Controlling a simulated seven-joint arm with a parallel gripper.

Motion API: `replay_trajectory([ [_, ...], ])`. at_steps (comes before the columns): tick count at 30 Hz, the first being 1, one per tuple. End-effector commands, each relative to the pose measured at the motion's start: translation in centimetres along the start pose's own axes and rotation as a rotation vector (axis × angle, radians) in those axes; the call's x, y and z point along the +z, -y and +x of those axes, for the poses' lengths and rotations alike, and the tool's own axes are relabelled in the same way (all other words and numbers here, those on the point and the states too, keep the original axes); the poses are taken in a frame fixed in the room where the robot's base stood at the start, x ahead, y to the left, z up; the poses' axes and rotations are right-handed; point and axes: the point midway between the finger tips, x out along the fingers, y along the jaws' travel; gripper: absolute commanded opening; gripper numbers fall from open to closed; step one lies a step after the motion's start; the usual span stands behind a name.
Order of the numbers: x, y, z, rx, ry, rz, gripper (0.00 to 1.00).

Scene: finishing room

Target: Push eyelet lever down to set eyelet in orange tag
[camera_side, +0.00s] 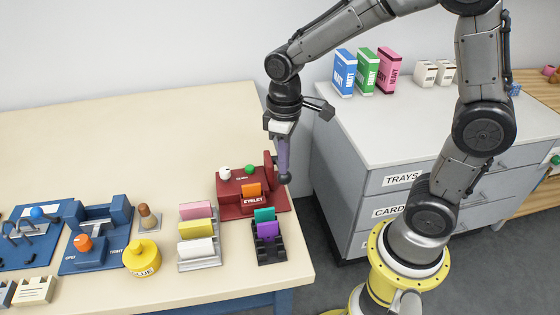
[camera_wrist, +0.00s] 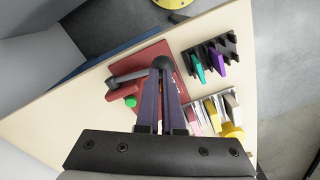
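The dark red eyelet press (camera_side: 228,206), lettered "EYELET", stands near the table's right edge. An orange tag (camera_side: 251,189) stands upright in its front; only a sliver shows between my fingers in the wrist view. The press's grey lever arm (camera_wrist: 128,77) ends in a dark round knob (camera_wrist: 163,62). My gripper (camera_side: 284,177) points down at the press's right side. In the wrist view its fingertips (camera_wrist: 162,75) are close together at the knob, with a narrow gap between the fingers, and appear closed on it. The exact contact is partly hidden.
A black rack (camera_side: 270,256) with a teal and a purple tag stands in front of the press. A grey holder (camera_side: 200,265) with pink, yellow and white cards is left of that. A yellow glue pot (camera_side: 142,260) is farther left. The grey drawer cabinet (camera_side: 400,180) is to the right.

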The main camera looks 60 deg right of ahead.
Motion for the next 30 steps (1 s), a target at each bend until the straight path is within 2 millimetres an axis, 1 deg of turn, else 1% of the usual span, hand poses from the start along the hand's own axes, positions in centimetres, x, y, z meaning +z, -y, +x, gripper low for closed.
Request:
replay_trajectory([
  [13,0.1,0.2,2.0,0.002,-0.001,-0.001,0.00],
  [30,0.2,0.3,2.4,0.001,0.001,-0.001,0.00],
])
